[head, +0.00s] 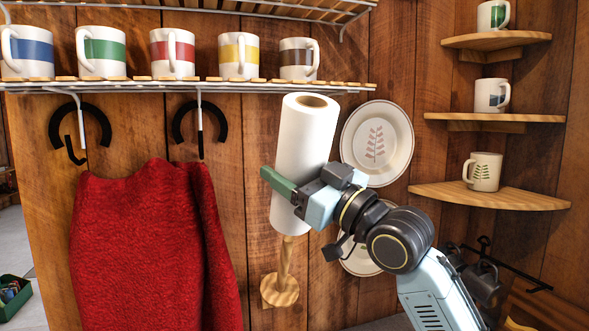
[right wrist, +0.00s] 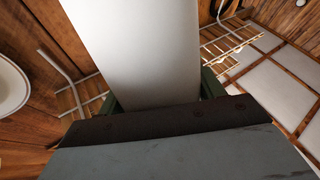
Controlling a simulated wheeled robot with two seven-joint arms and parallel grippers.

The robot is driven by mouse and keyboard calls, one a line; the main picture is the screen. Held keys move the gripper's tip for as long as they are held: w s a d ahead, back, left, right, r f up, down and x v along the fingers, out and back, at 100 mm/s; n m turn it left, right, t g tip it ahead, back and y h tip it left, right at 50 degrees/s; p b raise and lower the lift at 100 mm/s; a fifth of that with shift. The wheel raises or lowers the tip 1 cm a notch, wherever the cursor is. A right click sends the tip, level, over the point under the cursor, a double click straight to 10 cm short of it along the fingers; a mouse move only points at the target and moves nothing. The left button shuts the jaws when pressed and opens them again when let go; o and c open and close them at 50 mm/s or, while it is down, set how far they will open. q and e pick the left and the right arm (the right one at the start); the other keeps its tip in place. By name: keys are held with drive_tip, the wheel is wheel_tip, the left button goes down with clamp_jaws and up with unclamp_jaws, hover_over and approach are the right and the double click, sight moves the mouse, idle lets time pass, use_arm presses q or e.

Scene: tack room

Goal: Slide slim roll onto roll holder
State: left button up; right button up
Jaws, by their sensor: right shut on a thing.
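The slim white roll (head: 304,130) is upright with a slight tilt, its brown core hole showing at the top. My right gripper (head: 282,190) is shut on its lower half. The roll also fills the middle of the right wrist view (right wrist: 140,50), between the green fingers. The wooden roll holder (head: 279,291) is fixed on the plank wall, its post rising to the roll's lower end. The post's top is hidden, so I cannot tell whether it is inside the roll or behind it. My left gripper is not in view.
A wire shelf (head: 200,87) with several mugs runs above. A red cloth (head: 150,250) hangs at left of the holder. A plate (head: 377,143) hangs just right of the roll, another partly hidden below. Corner shelves (head: 490,197) with mugs stand at right.

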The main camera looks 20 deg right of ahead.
sight(290, 256)
drive_tip(key=f+b, duration=0.1)
drive_tip(key=w+f+b, duration=0.1)
drive_tip(key=f, duration=0.1)
drive_tip(key=shift+w, duration=0.2)
drive_tip(key=shift+w+f+b, duration=0.15)
drive_tip(key=shift+f+b, duration=0.05)
drive_tip(key=shift+b, duration=0.2)
use_arm(q)
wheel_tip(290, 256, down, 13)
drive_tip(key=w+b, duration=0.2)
drive_tip(key=b, duration=0.7)
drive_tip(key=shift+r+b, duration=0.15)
drive_tip(key=shift+b, duration=0.15)
use_arm(e)
drive_tip(key=shift+w+a+f, duration=0.1)
drive_tip(key=shift+w+f, duration=1.05)
drive_tip(key=shift+f, duration=1.25)
drive_tip(key=shift+w+f, duration=1.15)
drive_tip(key=shift+f, duration=1.25)
drive_tip(key=shift+w+a+f, duration=0.1)
drive_tip(key=shift+w+f, duration=1.05)
drive_tip(key=shift+f, duration=1.25)
drive_tip(key=o, duration=1.1)
drive_tip(key=shift+r, duration=0.1)
